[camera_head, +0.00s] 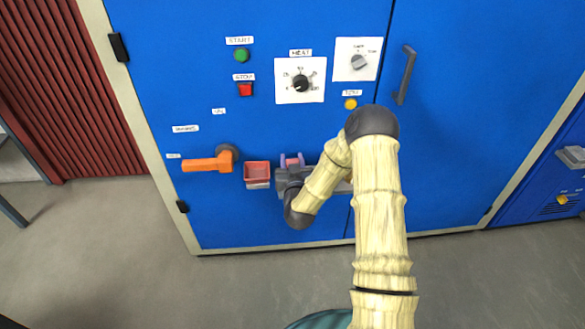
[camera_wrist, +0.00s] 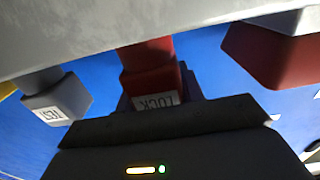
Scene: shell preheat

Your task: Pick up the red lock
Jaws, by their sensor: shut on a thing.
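The red lock (camera_wrist: 150,60) is a red block with an upside-down LOCK label, at the top middle of the wrist view, in front of the blue cabinet face. My gripper (camera_wrist: 155,100) is at the lock, shut on it, its dark body filling the bottom of the view. In the head view my gripper (camera_head: 291,168) is low on the blue cabinet front, just right of a small red box. The lock itself cannot be made out there, as my gripper and arm cover that spot.
The red box (camera_head: 257,170) is close on the gripper's left, with an orange lever (camera_head: 205,163) beyond it. Above are a green button (camera_head: 242,56), a red button (camera_head: 245,89) and a HEAT knob (camera_head: 301,83). A grey TEST block (camera_wrist: 57,103) stands nearby. The floor (camera_head: 110,260) is clear.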

